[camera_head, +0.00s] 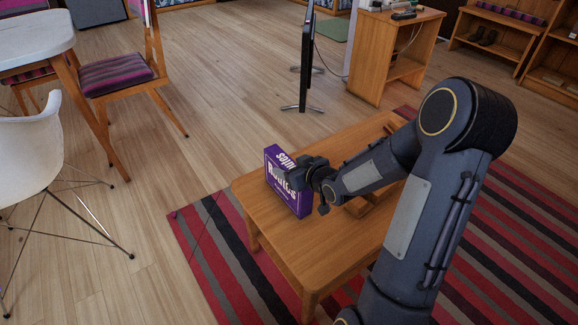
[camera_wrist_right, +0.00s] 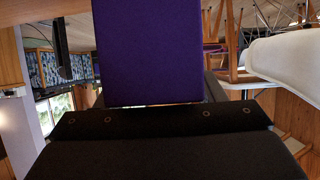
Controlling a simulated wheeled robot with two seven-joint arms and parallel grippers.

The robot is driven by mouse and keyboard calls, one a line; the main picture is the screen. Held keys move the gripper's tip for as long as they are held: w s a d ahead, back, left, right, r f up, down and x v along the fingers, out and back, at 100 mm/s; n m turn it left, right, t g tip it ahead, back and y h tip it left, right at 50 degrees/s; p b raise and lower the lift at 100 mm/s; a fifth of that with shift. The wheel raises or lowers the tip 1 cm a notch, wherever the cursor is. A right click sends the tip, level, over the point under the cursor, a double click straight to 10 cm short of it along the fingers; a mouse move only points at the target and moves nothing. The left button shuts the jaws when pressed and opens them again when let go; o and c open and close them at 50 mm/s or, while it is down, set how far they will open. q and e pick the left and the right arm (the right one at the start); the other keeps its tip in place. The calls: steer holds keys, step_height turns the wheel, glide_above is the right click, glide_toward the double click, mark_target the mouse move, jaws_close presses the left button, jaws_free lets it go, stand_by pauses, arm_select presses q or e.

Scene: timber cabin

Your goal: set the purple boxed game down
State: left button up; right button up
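The purple boxed game (camera_head: 286,185) stands on edge at the left part of the low wooden table (camera_head: 270,224), its lettered face turned toward the head camera. Its lower edge is at or just above the tabletop; I cannot tell whether it touches. My right gripper (camera_head: 302,174) is at the box's right side, shut on it. In the right wrist view the plain purple side of the box (camera_wrist_right: 155,52) fills the upper middle, right against the dark gripper body. The fingertips are hidden there. My left gripper is not in view.
A striped rug (camera_head: 224,250) lies under the table. A white chair (camera_head: 30,150) and a wooden chair with a striped cushion (camera_head: 115,74) stand at left. A wooden side unit (camera_head: 396,45) and a thin black stand (camera_head: 306,70) are behind. The table's front part is bare.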

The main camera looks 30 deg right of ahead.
steer(key=shift+r, duration=0.25)
steer(key=shift+s+r+p, duration=0.2)
steer(key=shift+s+p, duration=0.05)
steer(key=shift+p, duration=0.2)
steer(key=s+r+m+g+h+p, duration=0.1)
steer(key=s+r+g+p, duration=0.1)
steer(key=s+r, duration=0.4)
steer(key=s+r+m+g+h+p, duration=0.1)
steer(key=s+r+p, duration=0.15)
steer(key=s, duration=0.65)
steer(key=s+a+r+g+y, duration=0.4)
steer(key=s+a+y, duration=0.1)
steer(key=s+a, duration=0.7)
steer(key=shift+s+b, duration=0.3)
steer(key=shift+s, duration=0.15)
